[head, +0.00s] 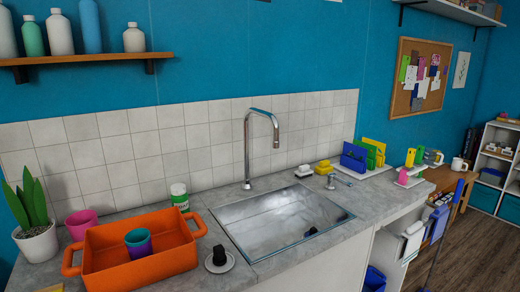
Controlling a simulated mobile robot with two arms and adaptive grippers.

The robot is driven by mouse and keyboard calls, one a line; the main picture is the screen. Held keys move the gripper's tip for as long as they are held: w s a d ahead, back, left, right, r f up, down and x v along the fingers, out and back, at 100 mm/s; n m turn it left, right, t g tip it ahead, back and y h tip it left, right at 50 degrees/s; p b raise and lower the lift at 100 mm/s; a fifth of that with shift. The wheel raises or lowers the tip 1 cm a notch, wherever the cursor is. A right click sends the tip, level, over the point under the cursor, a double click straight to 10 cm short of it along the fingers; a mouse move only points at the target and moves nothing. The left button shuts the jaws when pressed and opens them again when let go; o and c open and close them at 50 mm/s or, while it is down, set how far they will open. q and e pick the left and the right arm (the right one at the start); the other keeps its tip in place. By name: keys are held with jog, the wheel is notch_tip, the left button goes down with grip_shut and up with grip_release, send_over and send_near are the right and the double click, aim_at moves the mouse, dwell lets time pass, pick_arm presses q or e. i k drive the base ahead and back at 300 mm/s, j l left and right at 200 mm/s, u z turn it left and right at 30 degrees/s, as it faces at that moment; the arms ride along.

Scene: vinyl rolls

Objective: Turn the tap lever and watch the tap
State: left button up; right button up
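The tap (247,150) is a tall chrome gooseneck behind the sink, with its spout (276,143) bent down over the basin. No stream of water shows below the spout. A small metal lever (333,181) stands on the counter to the right of the tap, near the sink's back right corner, with a thin handle pointing right. The steel sink (228,215) is set into the grey counter. Its basin looks shiny, and I cannot tell if it holds water. Neither of my grippers is in view.
An orange tub (140,265) with a cup (138,243) stands left of the sink. A black object on a small dish (219,260) sits at the sink's left edge. A yellow sponge (324,167) and a rack of colourful boards (364,155) stand behind and right of the lever.

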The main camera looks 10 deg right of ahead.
aim_at(330, 176)
jog(key=i+l, duration=0.25)
jog(key=l, duration=0.15)
jog(key=i+l, duration=0.25)
jog(key=l, duration=0.15)
jog(key=i+l, duration=0.25)
jog(key=l, duration=0.15)
